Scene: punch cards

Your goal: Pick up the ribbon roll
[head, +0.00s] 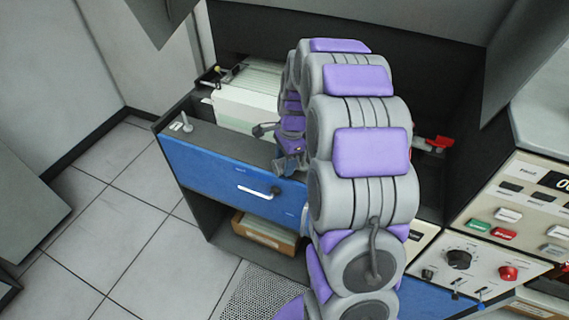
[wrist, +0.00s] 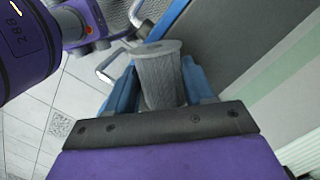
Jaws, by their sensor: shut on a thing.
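The ribbon roll (wrist: 163,82) appears in the wrist view as a grey, finely ridged cylinder with a flat oval end. It sits between the two blue fingers of my gripper (wrist: 160,68), which are shut on it. In the head view my gripper (head: 290,163) is at the front edge of the blue-fronted cabinet, just left of my grey and purple arm. My arm hides much of the cabinet top's middle.
A card box (head: 265,230) sits on the shelf below. A control panel (head: 490,235) is at right. Tiled floor at left is clear.

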